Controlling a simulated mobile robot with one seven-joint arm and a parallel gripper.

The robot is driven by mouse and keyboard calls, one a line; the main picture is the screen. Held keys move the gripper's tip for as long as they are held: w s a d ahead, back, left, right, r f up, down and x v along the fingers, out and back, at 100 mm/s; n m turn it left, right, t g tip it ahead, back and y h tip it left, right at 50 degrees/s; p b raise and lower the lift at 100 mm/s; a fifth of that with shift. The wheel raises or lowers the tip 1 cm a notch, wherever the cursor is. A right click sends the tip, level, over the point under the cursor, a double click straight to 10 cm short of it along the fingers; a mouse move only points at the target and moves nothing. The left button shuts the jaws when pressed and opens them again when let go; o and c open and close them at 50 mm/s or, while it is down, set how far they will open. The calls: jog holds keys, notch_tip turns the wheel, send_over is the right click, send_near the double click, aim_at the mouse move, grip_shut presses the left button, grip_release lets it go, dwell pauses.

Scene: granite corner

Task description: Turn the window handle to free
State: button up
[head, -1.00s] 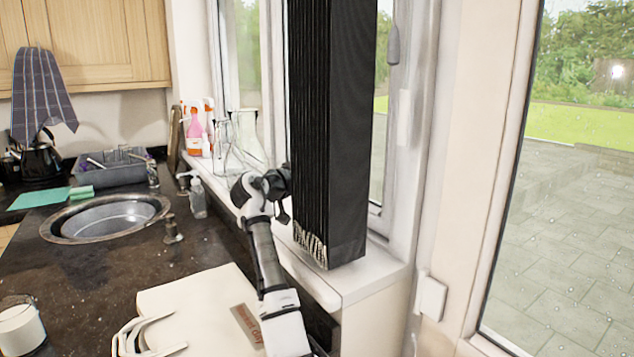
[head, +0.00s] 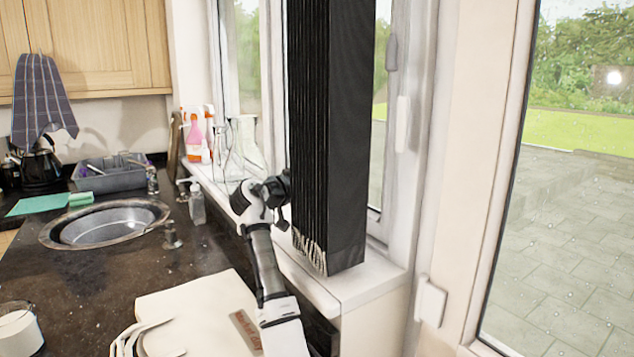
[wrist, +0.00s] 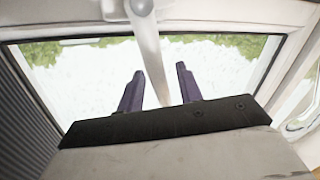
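A pale, rounded window handle (wrist: 147,45) hangs from the window frame at the top of the wrist view. It runs down between the two dark fingers of my gripper (wrist: 160,72). The handle at my gripper cannot be made out in the head view.
The black blind (head: 345,140) hangs beside my arm over the white sill (head: 365,282). Glass vessels (head: 240,150) and spray bottles (head: 195,137) stand on the sill to the left.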

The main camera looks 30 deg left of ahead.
notch_tip(320, 180, up, 20)
jog(key=p, duration=0.2)
dwell(0.4)
